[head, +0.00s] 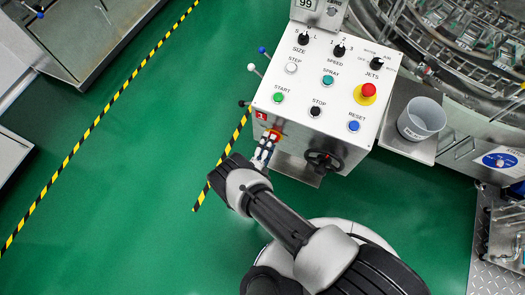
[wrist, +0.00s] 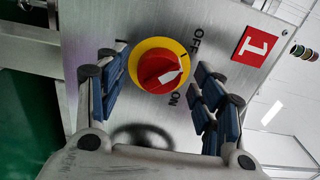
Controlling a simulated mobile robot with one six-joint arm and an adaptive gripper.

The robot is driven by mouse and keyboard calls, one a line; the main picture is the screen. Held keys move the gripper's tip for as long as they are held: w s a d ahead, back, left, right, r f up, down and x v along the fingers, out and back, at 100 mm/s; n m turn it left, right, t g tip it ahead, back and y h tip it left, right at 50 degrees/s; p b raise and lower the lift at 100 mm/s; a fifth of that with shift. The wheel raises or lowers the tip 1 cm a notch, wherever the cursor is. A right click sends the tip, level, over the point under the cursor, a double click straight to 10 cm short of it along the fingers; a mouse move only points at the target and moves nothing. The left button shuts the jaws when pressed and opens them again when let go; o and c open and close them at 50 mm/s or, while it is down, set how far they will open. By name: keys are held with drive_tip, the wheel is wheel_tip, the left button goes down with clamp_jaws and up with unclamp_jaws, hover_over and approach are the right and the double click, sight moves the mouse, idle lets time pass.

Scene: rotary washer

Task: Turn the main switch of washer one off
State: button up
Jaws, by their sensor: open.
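The main switch (wrist: 158,66) is a red rotary knob on a round yellow plate, on a grey metal panel in the wrist view. Its white mark sits at the knob's lower right, nearer the ON label than the OFF label. A red plate with a 1 (wrist: 254,46) is to its right, and it shows in the head view too (head: 261,115). My gripper (wrist: 160,75) is open, with blue-padded fingers on either side of the knob; I see no clear contact. In the head view my gripper (head: 266,148) is at the front face of the white console, partly covering the switch.
The console top (head: 330,85) carries several buttons and knobs, including a red emergency stop (head: 368,91). A black handwheel (head: 322,161) is right of my gripper. A grey bucket (head: 421,118) stands on a side shelf. Green floor (head: 130,180) is open to the left.

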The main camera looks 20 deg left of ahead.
drive_tip(key=s, duration=1.1)
drive_tip(key=shift+a, duration=0.4)
